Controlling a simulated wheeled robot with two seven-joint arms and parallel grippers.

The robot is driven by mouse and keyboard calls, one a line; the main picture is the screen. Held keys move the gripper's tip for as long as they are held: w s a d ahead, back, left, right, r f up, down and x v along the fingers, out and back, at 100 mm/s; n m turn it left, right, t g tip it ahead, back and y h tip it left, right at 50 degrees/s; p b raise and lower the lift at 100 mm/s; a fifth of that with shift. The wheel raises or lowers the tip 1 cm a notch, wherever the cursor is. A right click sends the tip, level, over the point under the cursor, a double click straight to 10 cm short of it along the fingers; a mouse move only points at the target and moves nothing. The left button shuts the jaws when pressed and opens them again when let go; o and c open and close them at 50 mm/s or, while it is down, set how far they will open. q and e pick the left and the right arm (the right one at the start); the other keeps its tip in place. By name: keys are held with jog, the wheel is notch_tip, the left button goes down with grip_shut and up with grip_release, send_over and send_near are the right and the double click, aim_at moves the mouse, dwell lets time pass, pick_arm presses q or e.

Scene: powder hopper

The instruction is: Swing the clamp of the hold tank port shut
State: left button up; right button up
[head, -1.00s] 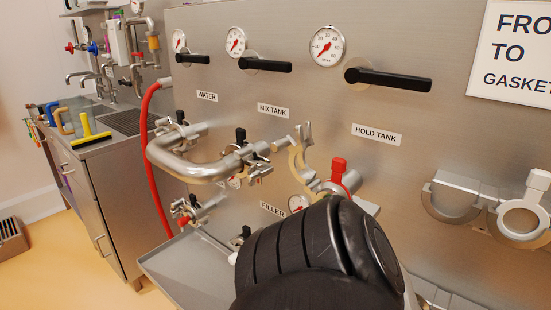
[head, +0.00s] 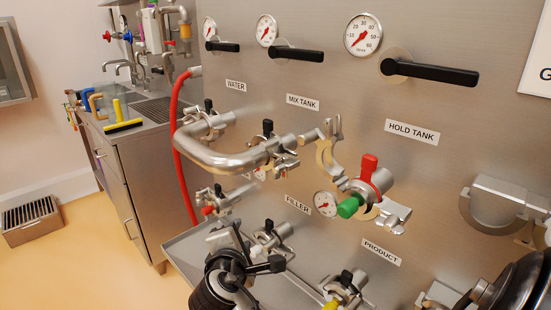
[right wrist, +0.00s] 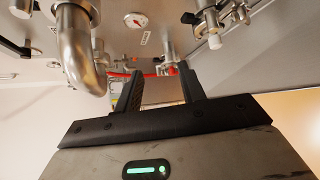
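The hold tank port (head: 362,187) is below the HOLD TANK label in the head view. It has a red handle (head: 369,166) and a green end piece (head: 348,207). Its metal clamp appears open: one curved jaw (head: 328,150) stands to the upper left, and another metal part (head: 394,213) reaches to the lower right.
Other valves (head: 345,285) stick out below. Black lever handles (head: 430,71) are above. A red hose (head: 178,150) hangs at left.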

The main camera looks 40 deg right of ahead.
jog(key=s+d+r+m+g+h, duration=0.1)
jog(key=d+r+g+h, duration=0.15)
jog(key=r, duration=0.35)
jog(key=d+r+g+h, duration=0.1)
jog(key=r+h, duration=0.2)
jog(key=r, duration=0.3)
jog(key=m+g+h, duration=0.3)
jog(key=g, duration=0.3)
send_near(301, 140)
jog(key=d, duration=0.3)
jog(key=shift+t, duration=0.25)
jog(key=d+b, duration=0.2)
jog(key=d, duration=0.3)
jog(key=shift+w+d+b, duration=0.1)
jog(key=shift+w+b, duration=0.1)
jog(key=shift+b, duration=0.15)
jog(key=shift+w+d+r+p, duration=0.1)
jog(key=shift+d+r+p, duration=0.1)
jog(key=shift+d+p, duration=0.7)
jog(key=shift+d, duration=0.4)
pick_arm(q)
jog(key=shift+w, duration=0.15)
pick_arm(e)
jog(key=shift+d, duration=0.2)
